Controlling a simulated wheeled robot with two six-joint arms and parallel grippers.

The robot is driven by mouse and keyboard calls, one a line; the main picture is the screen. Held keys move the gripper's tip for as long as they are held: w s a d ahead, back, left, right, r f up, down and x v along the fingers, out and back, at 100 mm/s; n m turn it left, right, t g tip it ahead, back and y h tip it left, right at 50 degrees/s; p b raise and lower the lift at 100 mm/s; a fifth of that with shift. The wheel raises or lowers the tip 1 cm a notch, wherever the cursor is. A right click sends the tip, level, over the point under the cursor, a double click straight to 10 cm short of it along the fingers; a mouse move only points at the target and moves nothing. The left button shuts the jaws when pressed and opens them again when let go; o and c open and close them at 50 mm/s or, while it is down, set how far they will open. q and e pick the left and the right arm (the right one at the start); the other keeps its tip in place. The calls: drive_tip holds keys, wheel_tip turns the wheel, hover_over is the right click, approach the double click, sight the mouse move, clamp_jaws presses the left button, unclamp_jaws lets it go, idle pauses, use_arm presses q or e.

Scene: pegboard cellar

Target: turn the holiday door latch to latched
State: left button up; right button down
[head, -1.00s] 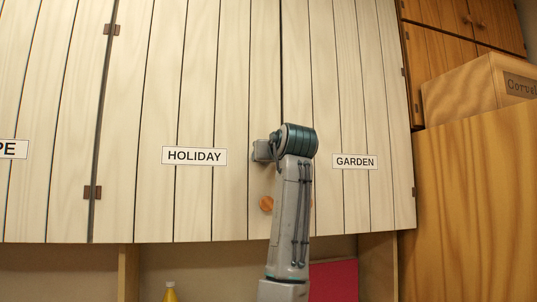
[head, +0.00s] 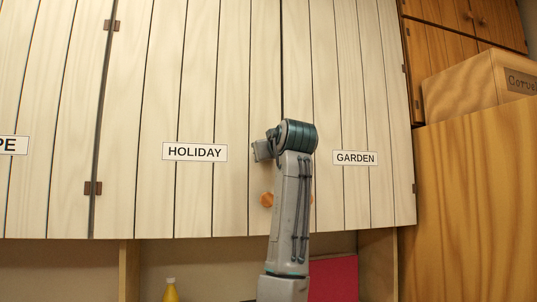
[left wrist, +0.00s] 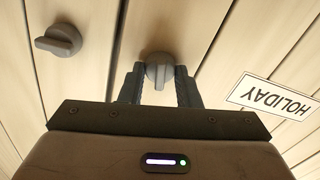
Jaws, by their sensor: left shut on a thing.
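The holiday door (head: 190,90) is pale planked wood with a HOLIDAY label (head: 195,152); the label also shows upside down in the left wrist view (left wrist: 269,98). The holiday latch (left wrist: 158,68) is a grey round knob with a raised grip. In the left wrist view my left gripper (left wrist: 160,78) has a finger on each side of that grip and is shut on it. The grip lies along the fingers, pointing toward my gripper's body. My right gripper is not in view.
A second grey latch (left wrist: 58,40) sits beside it, its grip pointing left in the left wrist view. The GARDEN door (head: 355,158) adjoins on the right. A round wooden knob (head: 267,200) is below my wrist. A cardboard box (head: 470,92) is at the right.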

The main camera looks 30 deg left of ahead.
use_arm(q)
drive_tip(key=shift+s+f+n+b, duration=0.1)
drive_tip(key=shift+n+b, duration=0.1)
drive_tip(key=shift+n, duration=3.6)
drive_tip(key=shift+f+n+b, duration=0.1)
drive_tip(key=shift+n+b, duration=0.05)
drive_tip(key=shift+n, duration=3.65)
drive_tip(key=o, duration=1)
drive_tip(key=shift+a, duration=0.1)
drive_tip(key=shift+c, duration=0.2)
drive_tip(key=b+v, duration=0.4)
drive_tip(key=v, duration=0.6)
drive_tip(key=shift+s+d+b, duration=0.25)
drive_tip(key=shift+s+b, duration=0.05)
drive_tip(key=shift+b, duration=0.1)
